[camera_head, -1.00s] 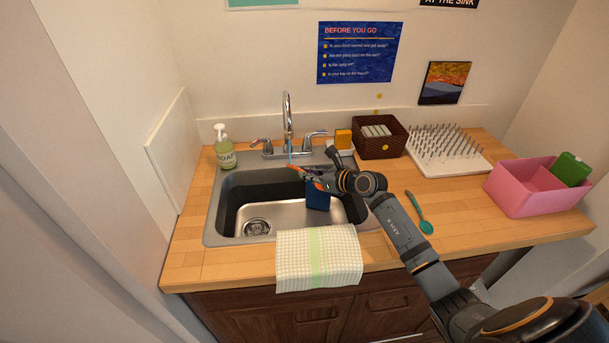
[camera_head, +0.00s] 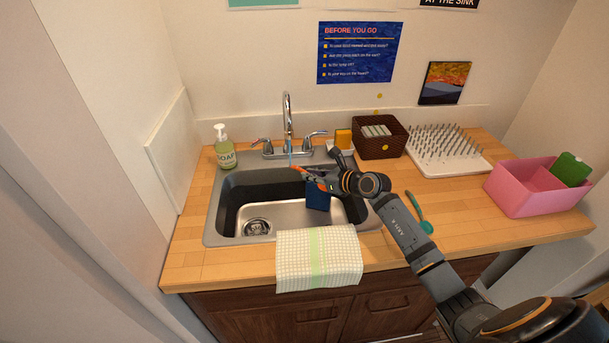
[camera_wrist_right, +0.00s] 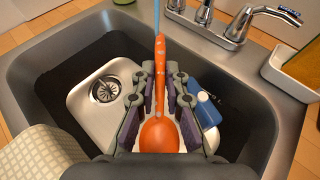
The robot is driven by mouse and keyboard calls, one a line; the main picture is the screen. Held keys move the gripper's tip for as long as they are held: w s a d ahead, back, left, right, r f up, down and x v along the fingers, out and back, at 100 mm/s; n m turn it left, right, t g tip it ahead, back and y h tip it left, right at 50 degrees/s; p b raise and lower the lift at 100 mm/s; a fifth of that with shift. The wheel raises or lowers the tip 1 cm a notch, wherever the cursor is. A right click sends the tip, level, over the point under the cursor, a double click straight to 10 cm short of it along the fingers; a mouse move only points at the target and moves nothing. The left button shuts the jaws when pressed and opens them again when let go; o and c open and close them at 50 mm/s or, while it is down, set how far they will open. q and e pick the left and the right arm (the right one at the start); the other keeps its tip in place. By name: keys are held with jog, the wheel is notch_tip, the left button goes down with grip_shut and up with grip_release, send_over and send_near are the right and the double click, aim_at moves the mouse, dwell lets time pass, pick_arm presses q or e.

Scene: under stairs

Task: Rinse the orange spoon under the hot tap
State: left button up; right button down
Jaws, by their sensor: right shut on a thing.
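My right gripper (camera_head: 322,180) is shut on the orange spoon (camera_head: 307,176) above the sink basin. In the right wrist view the gripper (camera_wrist_right: 160,100) has its fingers on both sides of the spoon (camera_wrist_right: 159,136), with the bowl close to the camera and the handle pointing away. The chrome tap (camera_head: 288,112) stands behind the sink (camera_head: 213,212). A thin blue water stream (camera_head: 290,152) falls from its spout and appears to meet the far end of the handle. The tap has a left lever (camera_head: 260,143) and a right lever (camera_head: 315,135). My left gripper is out of view.
A blue object (camera_head: 318,195) is in the basin under the gripper. A checked cloth (camera_head: 300,262) hangs over the front edge. A soap bottle (camera_head: 225,150) stands left; a brown basket (camera_head: 380,148), spiked drying rack (camera_head: 465,162), pink tub (camera_head: 515,205) and teal spoon (camera_head: 425,226) are right.

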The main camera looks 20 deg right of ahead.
jog(key=s+a+p, duration=0.5)
jog(key=s, duration=0.1)
jog(key=shift+s, duration=0.15)
dwell(0.3)
dwell(1.2)
jog(key=s+a+r+p, duration=0.3)
jog(key=r+p, duration=0.1)
jog(key=p, duration=0.3)
jog(key=shift+s+a, duration=0.15)
jog(key=shift+s, duration=0.25)
dwell(0.3)
